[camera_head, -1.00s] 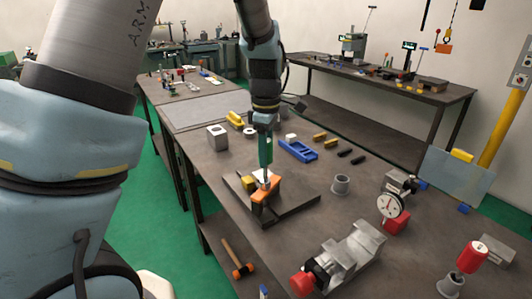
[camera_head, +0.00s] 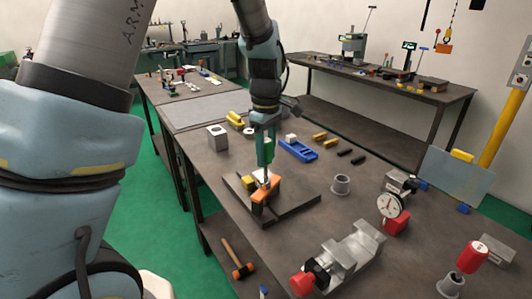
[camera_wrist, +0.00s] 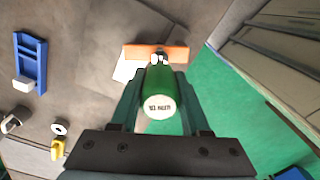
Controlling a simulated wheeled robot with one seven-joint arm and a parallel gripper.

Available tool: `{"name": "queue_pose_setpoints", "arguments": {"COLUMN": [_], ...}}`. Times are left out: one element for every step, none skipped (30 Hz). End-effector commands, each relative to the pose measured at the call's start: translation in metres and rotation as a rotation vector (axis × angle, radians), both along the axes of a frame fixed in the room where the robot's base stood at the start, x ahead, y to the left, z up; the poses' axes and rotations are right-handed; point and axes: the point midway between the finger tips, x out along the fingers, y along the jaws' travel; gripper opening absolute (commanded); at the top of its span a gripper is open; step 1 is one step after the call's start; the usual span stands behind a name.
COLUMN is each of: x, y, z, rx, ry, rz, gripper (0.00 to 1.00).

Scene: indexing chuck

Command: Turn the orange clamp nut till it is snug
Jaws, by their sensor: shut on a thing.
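My gripper (camera_head: 266,143) is shut on the green handle of a driver-like tool (camera_wrist: 160,100), held nearly upright. The tool's shank runs down to the orange clamp piece (camera_head: 265,190), which sits on a dark base plate (camera_head: 292,204) on the bench. In the wrist view, the orange clamp (camera_wrist: 172,53) lies crosswise beyond the handle, with small metal parts at its middle. The tool's tip meets or nearly meets the clamp there; the nut itself is too small and hidden to tell apart, so I cannot tell if it is seated.
A yellow block (camera_head: 247,182) sits beside the clamp. A blue tray-like part (camera_head: 298,150), a grey block (camera_head: 217,137) and a grey cup (camera_head: 340,184) stand around the plate. A vise (camera_head: 348,253) and a dial gauge (camera_head: 390,206) are nearer, at the right. A hammer (camera_head: 237,260) lies below.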

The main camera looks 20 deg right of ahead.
Motion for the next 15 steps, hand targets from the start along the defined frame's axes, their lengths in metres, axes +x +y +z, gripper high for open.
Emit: {"name": "queue_pose_setpoints", "arguments": {"x": [0.0001,0.0001,0.0001,0.0001,0.0001,0.0001,0.0001,0.0002,0.0003,0.0006,0.0008,0.0006,0.0004,0.0005,0.0006], "y": [0.0000,0.0000,0.0000,0.0000,0.0000,0.0001,0.0001,0.0001,0.0003,0.0006,0.0009,0.0007,0.0007,0.0008,0.0010], "z": [0.0002,0.0002,0.0002,0.0002,0.0002,0.0002,0.0002,0.0002,0.0002,0.0002,0.0003,0.0003,0.0003,0.0003,0.0003], "rx": [-0.001,-0.001,0.000,0.000,0.000,0.000,0.000,0.000,0.000,0.000,-0.001,-0.001,-0.001,-0.001,-0.001], "ry": [-0.001,-0.001,0.000,0.000,0.000,0.000,0.000,0.000,0.000,0.000,0.000,0.000,0.000,0.000,0.000], "rz": [-0.008,-0.009,-0.008,-0.008,-0.008,-0.007,-0.008,-0.013,-0.034,-0.060,-0.094,-0.145,-0.181,-0.214,-0.252], "gripper": [0.00,0.00,0.00,0.00,0.00,0.00,0.00,0.00,0.00,0.00,0.00,0.00,0.00,0.00,0.00]}}
